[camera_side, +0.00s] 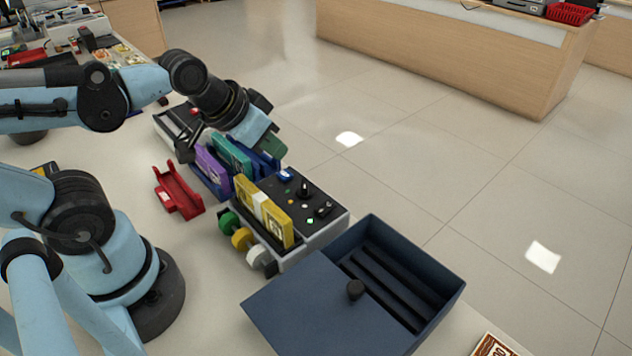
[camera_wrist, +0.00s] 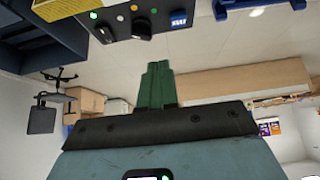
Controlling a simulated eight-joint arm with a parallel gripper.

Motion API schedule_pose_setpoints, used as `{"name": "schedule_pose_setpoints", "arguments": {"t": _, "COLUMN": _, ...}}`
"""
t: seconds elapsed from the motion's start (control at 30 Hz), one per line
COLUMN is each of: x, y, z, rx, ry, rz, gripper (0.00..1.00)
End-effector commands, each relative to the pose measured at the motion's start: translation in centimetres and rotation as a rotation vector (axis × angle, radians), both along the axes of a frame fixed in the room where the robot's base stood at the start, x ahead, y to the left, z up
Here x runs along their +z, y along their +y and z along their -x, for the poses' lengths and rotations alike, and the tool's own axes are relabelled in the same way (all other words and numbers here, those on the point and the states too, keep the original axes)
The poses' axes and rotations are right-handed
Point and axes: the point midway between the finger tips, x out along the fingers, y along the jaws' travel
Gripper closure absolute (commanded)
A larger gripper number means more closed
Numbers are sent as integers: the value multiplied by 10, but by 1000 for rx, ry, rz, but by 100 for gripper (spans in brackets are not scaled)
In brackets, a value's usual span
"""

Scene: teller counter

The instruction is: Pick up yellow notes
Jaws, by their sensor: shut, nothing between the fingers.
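The yellow notes (camera_side: 279,224) are a banded bundle with a pale band around the middle. They stand on edge in a slot at the near side of a grey machine with a black control panel (camera_side: 318,207). My gripper (camera_side: 275,148) is above and behind the notes in the side view, apart from them, near the blue rack. Its green fingers are shut together and empty in the wrist view (camera_wrist: 157,84).
Purple notes (camera_side: 211,166) and teal notes (camera_side: 232,153) stand in a blue rack behind the yellow notes. An empty red holder (camera_side: 178,190) lies to the left. A dark blue box (camera_side: 452,284) with a knobbed lid stands in front. Coloured rollers (camera_side: 242,238) stick out from the machine's side.

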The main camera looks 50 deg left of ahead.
Motion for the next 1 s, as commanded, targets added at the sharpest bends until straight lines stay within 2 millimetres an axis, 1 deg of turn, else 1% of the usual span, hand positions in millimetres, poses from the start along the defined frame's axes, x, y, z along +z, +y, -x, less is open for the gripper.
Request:
{"name": "schedule_pose_setpoints", "arguments": {"t": 0.03, "x": 0, "y": 0, "z": 0, "rx": 0, "ry": 0, "rz": 0, "gripper": 98}}
{"name": "schedule_pose_setpoints", "arguments": {"t": 0.33, "x": 0, "y": 0, "z": 0, "rx": -1, "ry": 1, "rz": 0, "gripper": 52}}
{"name": "schedule_pose_setpoints", "arguments": {"t": 0.37, "x": 0, "y": 0, "z": 0, "rx": -1, "ry": 1, "rz": 0, "gripper": 51}}
{"name": "schedule_pose_setpoints", "arguments": {"t": 0.63, "x": 0, "y": 0, "z": 0, "rx": 3, "ry": 4, "rz": 4, "gripper": 51}}
{"name": "schedule_pose_setpoints", "arguments": {"t": 0.73, "x": 1, "y": -2, "z": 1, "rx": 49, "ry": 26, "rz": 39, "gripper": 51}}
{"name": "schedule_pose_setpoints", "arguments": {"t": 0.87, "x": 5, "y": -5, "z": 6, "rx": 212, "ry": 105, "rz": 147, "gripper": 51}}
{"name": "schedule_pose_setpoints", "arguments": {"t": 1.0, "x": 13, "y": -10, "z": 15, "rx": 483, "ry": 224, "rz": 286, "gripper": 51}}
